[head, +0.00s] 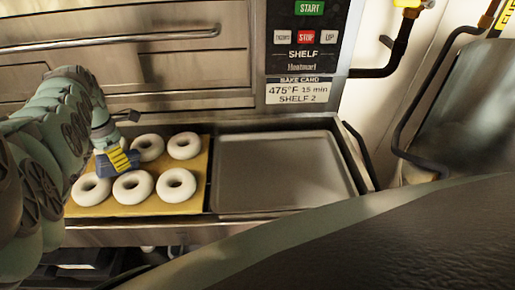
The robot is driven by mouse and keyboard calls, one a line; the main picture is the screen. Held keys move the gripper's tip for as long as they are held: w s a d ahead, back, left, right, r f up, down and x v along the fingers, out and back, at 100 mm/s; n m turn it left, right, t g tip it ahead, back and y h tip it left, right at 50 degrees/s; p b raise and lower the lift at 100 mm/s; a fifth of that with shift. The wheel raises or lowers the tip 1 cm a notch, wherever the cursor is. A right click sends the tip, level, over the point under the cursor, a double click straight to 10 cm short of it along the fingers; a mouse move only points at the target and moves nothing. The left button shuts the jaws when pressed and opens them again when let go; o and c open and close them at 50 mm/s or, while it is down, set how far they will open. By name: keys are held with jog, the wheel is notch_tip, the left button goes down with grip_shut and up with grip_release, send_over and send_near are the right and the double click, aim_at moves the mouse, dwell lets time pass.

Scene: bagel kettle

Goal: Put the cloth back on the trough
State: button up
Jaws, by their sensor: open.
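I cannot make out the cloth or the trough in the head view. My gripper (117,159), blue-grey with yellow-and-dark stripes, is at the left at the end of my green arm. It appears over the tan board (194,200), among white bagels. I see no cloth in it. The finger gap is small and partly hidden, and I cannot tell whether it touches a bagel.
Several white ring-shaped bagels (176,184) lie on the board. An empty metal tray (281,172) is beside it on the right. The oven front (180,70) with a handle and control panel (306,45) stands behind. Dark pipes (398,45) are at right.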

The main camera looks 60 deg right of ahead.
jog(key=shift+s+d+r+b, duration=0.1)
jog(key=shift+d+r+b, duration=0.1)
jog(key=shift+r+b, duration=0.9)
notch_tip(320, 180, up, 12)
jog(key=p, duration=0.4)
jog(key=shift+r+p, duration=0.2)
jog(key=shift+p, duration=0.1)
